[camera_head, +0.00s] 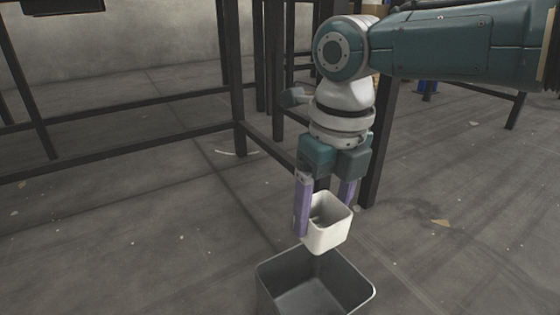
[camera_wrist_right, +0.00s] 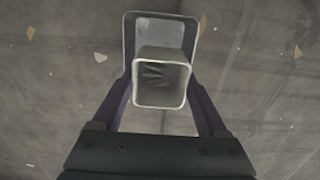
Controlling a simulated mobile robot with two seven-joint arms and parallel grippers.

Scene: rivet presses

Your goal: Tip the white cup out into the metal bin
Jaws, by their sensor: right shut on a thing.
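The white cup (camera_head: 327,238) is square with rounded corners. My right gripper (camera_head: 324,208) is shut on it, a finger on each side, and holds it above the metal bin (camera_head: 272,288). The cup leans, its open mouth turned partly toward the head camera. Several small dark things (camera_wrist_right: 160,74) show inside the cup (camera_wrist_right: 160,99) in the right wrist view. The grey, open-topped bin stands on the floor below, cut off by the bottom edge of the head view. Its visible inside looks empty. It also shows behind the cup in the right wrist view (camera_wrist_right: 168,31). My left gripper is not in view.
Dark metal frames with upright posts (camera_head: 232,75) and low crossbars (camera_head: 120,147) stand behind my right arm. The concrete floor (camera_head: 130,240) around the bin is mostly clear, with small scraps such as a tan piece (camera_head: 440,223).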

